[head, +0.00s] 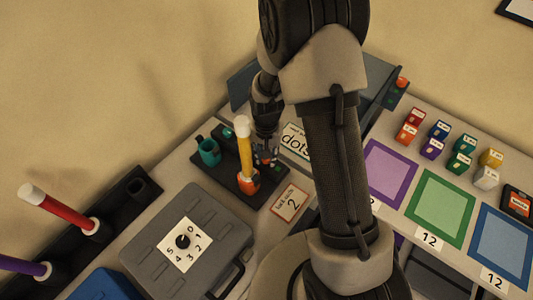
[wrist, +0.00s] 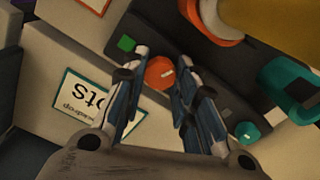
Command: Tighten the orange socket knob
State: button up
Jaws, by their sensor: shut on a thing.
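The orange socket knob (wrist: 159,73) is a round orange disc with a pale mark, on the dark base (wrist: 215,95). My gripper (wrist: 162,62) has its two fingers on either side of the knob and is shut on it. In the head view my gripper (head: 266,148) is low over the base, behind the yellow stick, and mostly covers the knob. The orange socket (head: 248,182) beside it holds a yellow stick (head: 243,150) with a white tip, standing nearly upright. The orange socket also shows in the wrist view (wrist: 208,24).
A teal socket (head: 208,152) and a teal knob (wrist: 247,132) share the base. A small green square (wrist: 126,43) lies near one finger. A grey case (head: 150,255) with a dial, a "dots" card (head: 295,141) and a "2" card (head: 290,203) are close by.

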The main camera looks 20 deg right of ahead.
jog(key=shift+m, duration=0.5)
jog(key=o, duration=1.1)
jog(key=shift+r, duration=0.1)
notch_tip(320, 180, up, 12)
jog(key=shift+f, duration=0.1)
dwell(0.5)
